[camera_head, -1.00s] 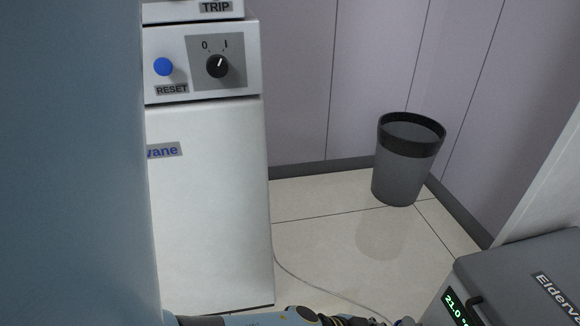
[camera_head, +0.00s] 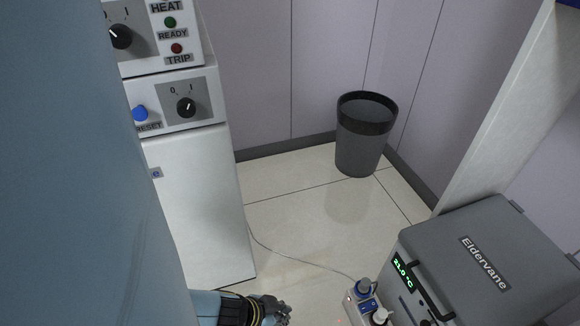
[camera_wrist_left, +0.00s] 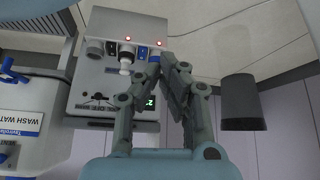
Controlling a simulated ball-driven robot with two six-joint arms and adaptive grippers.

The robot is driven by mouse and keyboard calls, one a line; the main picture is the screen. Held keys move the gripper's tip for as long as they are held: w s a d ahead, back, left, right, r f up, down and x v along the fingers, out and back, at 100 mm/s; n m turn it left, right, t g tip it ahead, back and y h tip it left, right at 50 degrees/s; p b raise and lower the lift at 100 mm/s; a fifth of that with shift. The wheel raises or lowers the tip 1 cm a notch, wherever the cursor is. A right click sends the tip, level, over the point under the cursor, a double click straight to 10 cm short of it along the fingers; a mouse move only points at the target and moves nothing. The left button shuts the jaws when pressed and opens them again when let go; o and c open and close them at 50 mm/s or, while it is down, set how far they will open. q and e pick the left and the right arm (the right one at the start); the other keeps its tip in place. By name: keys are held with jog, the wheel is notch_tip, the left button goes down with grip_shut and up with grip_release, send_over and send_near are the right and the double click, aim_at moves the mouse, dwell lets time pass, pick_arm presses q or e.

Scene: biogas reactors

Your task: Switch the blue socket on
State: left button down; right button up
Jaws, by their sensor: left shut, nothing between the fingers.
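A white power strip (camera_head: 352,308) lies low at the bottom of the head view, beside the grey Eldervane box. Which way any switch is set cannot be told. My left gripper (camera_head: 280,312) is shut and empty, left of the strip in the head view. Its fingers (camera_wrist_left: 164,66) overlap the strip's edge in the left wrist view. My right gripper is not in view.
The Eldervane box (camera_head: 470,225) stands right of the strip. A white cabinet (camera_head: 190,200) with knobs stands at left. A dark bin (camera_head: 362,140) stands in the back corner. A thin cable (camera_head: 290,259) crosses the open floor. A wash-water container (camera_wrist_left: 25,115) shows in the wrist view.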

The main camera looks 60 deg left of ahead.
pick_arm(q)
jog(key=shift+s+a+g+p, duration=0.2)
jog(key=shift+s+a, duration=0.05)
jog(key=shift+s, duration=0.4)
jog(key=shift+s+a+g+p, duration=0.2)
jog(key=shift+s, duration=0.4)
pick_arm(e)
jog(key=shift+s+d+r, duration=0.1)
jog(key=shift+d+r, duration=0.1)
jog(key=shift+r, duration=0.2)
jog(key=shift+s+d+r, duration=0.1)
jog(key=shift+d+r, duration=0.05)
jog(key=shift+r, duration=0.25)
